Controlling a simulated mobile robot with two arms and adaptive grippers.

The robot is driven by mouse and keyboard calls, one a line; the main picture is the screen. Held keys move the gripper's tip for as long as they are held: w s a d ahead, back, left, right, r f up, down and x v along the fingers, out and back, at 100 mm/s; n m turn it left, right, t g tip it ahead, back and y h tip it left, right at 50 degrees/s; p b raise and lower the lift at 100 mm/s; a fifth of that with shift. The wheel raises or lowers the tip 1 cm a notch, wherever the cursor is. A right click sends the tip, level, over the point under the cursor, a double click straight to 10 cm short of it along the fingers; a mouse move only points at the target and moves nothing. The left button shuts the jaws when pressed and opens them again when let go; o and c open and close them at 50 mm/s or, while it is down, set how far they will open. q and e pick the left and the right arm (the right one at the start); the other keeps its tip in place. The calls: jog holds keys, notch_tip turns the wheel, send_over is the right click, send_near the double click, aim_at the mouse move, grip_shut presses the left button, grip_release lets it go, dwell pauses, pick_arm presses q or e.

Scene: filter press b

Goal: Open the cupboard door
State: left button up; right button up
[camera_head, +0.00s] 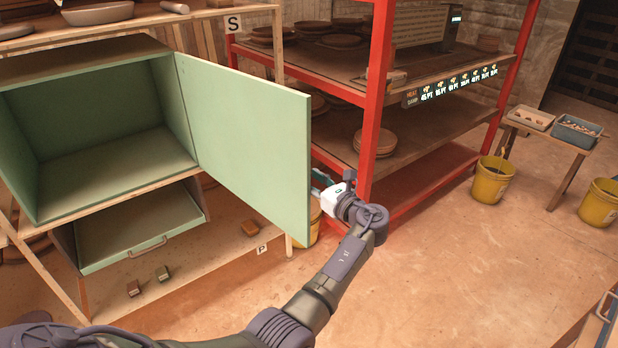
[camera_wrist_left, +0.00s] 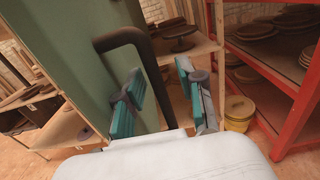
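The cupboard (camera_head: 105,125) is at the left in the head view, with a pale green, empty interior. Its green door (camera_head: 250,130) stands wide open, swung out to the right. In the left wrist view the door (camera_wrist_left: 75,75) fills the upper left and carries a dark bar handle (camera_wrist_left: 128,37). My left gripper (camera_head: 324,187) is at the outer side of the door, partly hidden by its edge. In the left wrist view its teal-padded fingers (camera_wrist_left: 160,72) are apart, one on each side of the handle's bar, with visible gaps. My right gripper is not in view.
A red-framed shelf rack (camera_head: 375,110) with plates stands close behind my left gripper. Below the cupboard is a green drawer (camera_head: 140,225), partly pulled out. Yellow buckets (camera_head: 492,180) stand at the right.

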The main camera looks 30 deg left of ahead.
pick_arm(q)
jog(key=v, duration=1)
jog(key=shift+d, duration=0.3)
jog(key=s+f+h, duration=0.2)
jog(key=f+h, duration=0.1)
jog(key=f, duration=0.9)
jog(key=s+f+h, duration=0.2)
jog(key=f+h, duration=0.1)
jog(key=f, duration=1)
jog(key=s+d+f+n+g+h, duration=0.1)
jog(key=s+f+n+h, duration=0.1)
jog(key=s+f, duration=0.45)
jog(key=s+d+f+n+h, duration=0.15)
jog(key=s+f, duration=0.25)
jog(key=f, duration=0.5)
jog(key=s+f+n+g+h, duration=0.2)
jog(key=s+f+n+h, duration=0.15)
jog(key=s+f, duration=0.55)
jog(key=s+f+n+g+h, duration=0.2)
jog(key=s+f+n, duration=0.25)
jog(key=s, duration=0.75)
jog(key=s+f+n, duration=0.2)
jog(key=s+n, duration=0.2)
jog(key=s, duration=0.5)
jog(key=s+f+n+h, duration=0.1)
jog(key=s+f+n, duration=0.2)
jog(key=s, duration=0.7)
jog(key=shift+a+n+g+h, duration=0.3)
jog(key=shift+a+n+g, duration=0.1)
jog(key=shift+n, duration=0.35)
